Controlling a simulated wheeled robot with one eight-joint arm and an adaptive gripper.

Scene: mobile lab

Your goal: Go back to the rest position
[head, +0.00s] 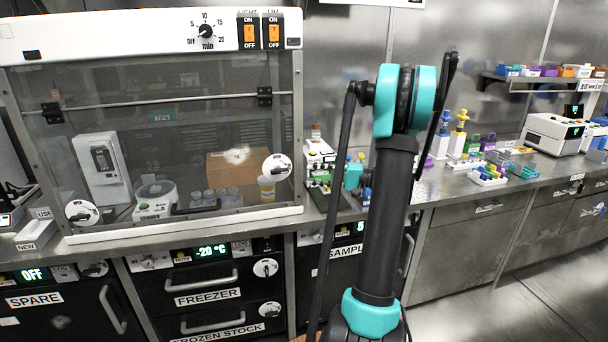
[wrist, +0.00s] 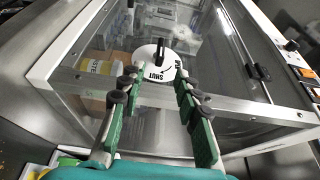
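My arm rises through the middle of the head view and bends over at the top. My gripper (wrist: 156,82) shows in the wrist view with its two green, dark-padded fingers apart and nothing between them. Just beyond the fingertips is a round white dial (wrist: 150,56) with a black handle and the word SHUT, on the clear front of a cabinet. I cannot tell whether the fingers touch it. The same cabinet (head: 150,235) stands at the left in the head view, with the dial (head: 277,167) at its right edge. In the head view my gripper is mostly hidden behind my arm.
Inside the cabinet are a white device (head: 103,165), a cardboard box (head: 232,166) and small jars. The steel counter (head: 450,192) runs right, with colourful racks (head: 488,176) and a white instrument (head: 553,133). Drawers (head: 215,283) sit below. Open floor (head: 530,300) lies at the lower right.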

